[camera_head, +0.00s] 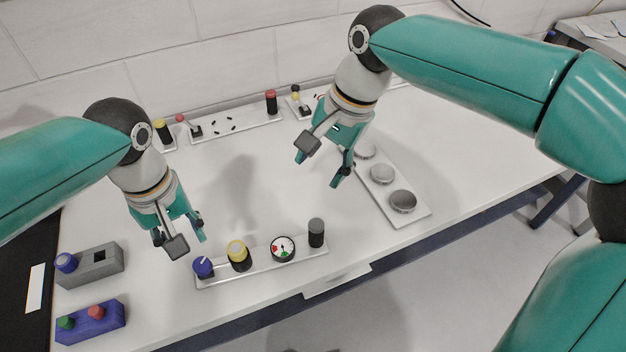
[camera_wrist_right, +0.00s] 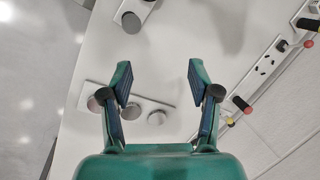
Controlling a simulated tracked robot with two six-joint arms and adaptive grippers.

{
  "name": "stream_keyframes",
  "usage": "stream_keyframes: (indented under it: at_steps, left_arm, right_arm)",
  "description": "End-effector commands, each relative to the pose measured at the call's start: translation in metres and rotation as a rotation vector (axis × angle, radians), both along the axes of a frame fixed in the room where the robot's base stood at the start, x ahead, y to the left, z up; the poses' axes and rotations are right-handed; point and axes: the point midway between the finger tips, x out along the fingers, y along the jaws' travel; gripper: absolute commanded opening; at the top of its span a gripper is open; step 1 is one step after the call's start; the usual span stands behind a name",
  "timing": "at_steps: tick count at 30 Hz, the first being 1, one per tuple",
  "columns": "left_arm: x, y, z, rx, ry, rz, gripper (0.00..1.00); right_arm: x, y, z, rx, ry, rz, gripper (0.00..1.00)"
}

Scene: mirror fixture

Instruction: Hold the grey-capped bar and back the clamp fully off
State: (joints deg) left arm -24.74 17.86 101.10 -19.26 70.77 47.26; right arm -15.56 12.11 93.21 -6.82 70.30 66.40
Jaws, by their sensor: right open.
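The grey-capped bar (camera_head: 316,233) is a short dark upright cylinder at the right end of the near plate (camera_head: 262,262). What looks like its grey top shows in the right wrist view (camera_wrist_right: 131,22). Beside it on the plate stand a white dial (camera_head: 283,249), a yellow-topped black knob (camera_head: 238,255) and a blue knob (camera_head: 202,266); I cannot tell which part is the clamp. My right gripper (camera_head: 318,168) is open and empty, above the table behind the bar. My left gripper (camera_head: 179,238) is open and empty, above and left of the blue knob.
A plate with round silver knobs (camera_head: 402,200) lies at right. Strips with red-topped (camera_head: 271,102) and yellow-topped (camera_head: 163,131) posts stand along the wall. A grey box (camera_head: 90,266) and a blue button box (camera_head: 91,322) sit at left. The table's middle is clear.

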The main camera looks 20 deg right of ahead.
Motion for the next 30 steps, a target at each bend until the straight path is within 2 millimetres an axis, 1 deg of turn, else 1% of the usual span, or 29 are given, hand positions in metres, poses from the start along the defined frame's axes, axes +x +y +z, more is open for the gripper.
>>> stream_keyframes:
  at_steps: [1,3,6,11,14,17,20,30]
  left_arm:
    - [0.0,0.0,0.0,0.0,0.0,0.0,0.42]
    - [0.0,0.0,0.0,0.0,0.0,0.0,0.42]
    - [0.0,0.0,0.0,0.0,0.0,0.0,0.42]
    - [0.0,0.0,0.0,0.0,0.0,0.0,0.42]
    - [0.0,0.0,0.0,0.0,0.0,0.0,0.42]
    - [0.0,0.0,0.0,0.0,0.0,0.001,0.42]
    - [0.0,0.0,0.0,0.0,0.0,0.001,0.42]
    - [0.0,0.0,0.0,0.0,0.0,0.001,0.42]
  right_arm:
    - [-0.009,0.011,-0.004,-0.064,0.03,0.04,0.61]
    - [-0.019,0.016,-0.006,-0.14,0.06,0.067,0.61]
    - [-0.028,0.019,-0.008,-0.219,0.084,0.088,0.61]
    - [-0.033,0.021,-0.013,-0.27,0.096,0.096,0.61]
    - [-0.033,0.02,-0.022,-0.272,0.098,0.097,0.61]
    - [-0.033,0.02,-0.035,-0.271,0.099,0.096,0.61]
    - [-0.033,0.02,-0.053,-0.271,0.099,0.096,0.61]
    - [-0.033,0.02,-0.121,-0.269,0.099,0.096,0.61]
